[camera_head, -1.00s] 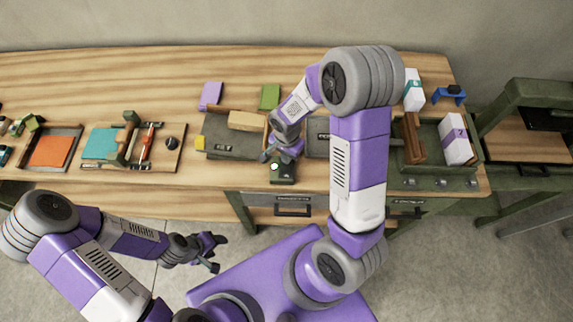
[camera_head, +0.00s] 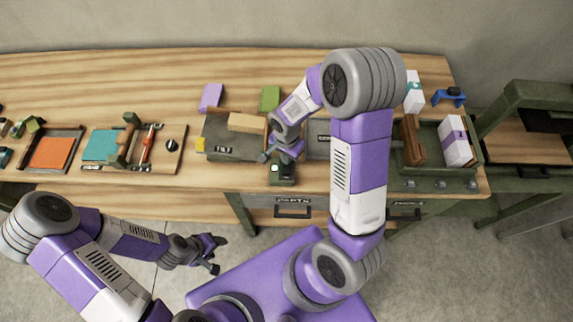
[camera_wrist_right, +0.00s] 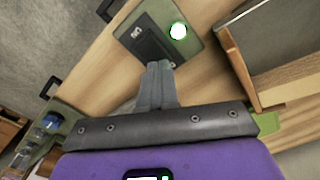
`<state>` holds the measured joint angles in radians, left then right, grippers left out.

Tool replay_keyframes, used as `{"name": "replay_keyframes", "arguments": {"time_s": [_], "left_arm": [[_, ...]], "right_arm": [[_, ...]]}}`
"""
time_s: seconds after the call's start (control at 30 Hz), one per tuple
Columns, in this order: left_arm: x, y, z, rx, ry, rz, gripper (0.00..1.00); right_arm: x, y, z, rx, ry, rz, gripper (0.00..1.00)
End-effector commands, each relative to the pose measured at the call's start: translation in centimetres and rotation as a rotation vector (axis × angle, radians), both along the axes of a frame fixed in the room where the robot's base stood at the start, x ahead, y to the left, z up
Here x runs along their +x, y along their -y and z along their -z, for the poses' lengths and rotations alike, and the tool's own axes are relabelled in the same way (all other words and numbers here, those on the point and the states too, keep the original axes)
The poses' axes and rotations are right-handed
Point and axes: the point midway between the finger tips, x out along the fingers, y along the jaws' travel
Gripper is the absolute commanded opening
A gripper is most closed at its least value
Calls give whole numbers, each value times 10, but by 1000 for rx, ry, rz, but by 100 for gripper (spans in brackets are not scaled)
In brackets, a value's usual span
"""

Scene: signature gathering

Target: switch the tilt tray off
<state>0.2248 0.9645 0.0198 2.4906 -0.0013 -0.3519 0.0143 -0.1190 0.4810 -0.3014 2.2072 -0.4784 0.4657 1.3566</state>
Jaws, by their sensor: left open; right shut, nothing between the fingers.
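The tilt tray (camera_head: 218,127) is a dark grey-green tray at the middle of the bench, with a light wooden block lying on it. In front of it, near the bench's front edge, stands a small green switch box (camera_head: 283,180). In the right wrist view, the switch box (camera_wrist_right: 130,36) has a dark rocker plate (camera_wrist_right: 150,44) and a glowing green-white lamp (camera_wrist_right: 178,31). My right gripper (camera_wrist_right: 159,67) is shut and empty, its fingertips at the rocker's near end; contact is unclear. My left gripper (camera_head: 217,255) is open and empty, away from the bench front.
A tool board (camera_head: 105,168) and a tray with an orange sheet (camera_head: 52,152) stand to the left. Drawers (camera_head: 300,208) sit below. Purple and green pads lie behind the tilt tray.

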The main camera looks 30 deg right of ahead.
Motion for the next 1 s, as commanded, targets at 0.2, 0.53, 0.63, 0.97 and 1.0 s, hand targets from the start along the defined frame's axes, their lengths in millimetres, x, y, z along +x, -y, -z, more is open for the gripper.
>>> {"name": "replay_keyframes", "arguments": {"time_s": [0.2,0.53,0.63,0.97,1.0], "left_arm": [[0,0,-15,0,0,0,55],[0,0,-34,0,0,0,55],[0,0,-38,0,0,0,55],[0,0,-38,0,0,0,55],[0,0,-38,0,0,0,55]], "right_arm": [[0,0,-21,0,0,-2,0],[0,0,-48,0,1,-1,0],[0,0,-54,0,0,-1,0],[0,0,-54,0,0,-1,0],[0,0,-54,0,0,-1,0]]}}
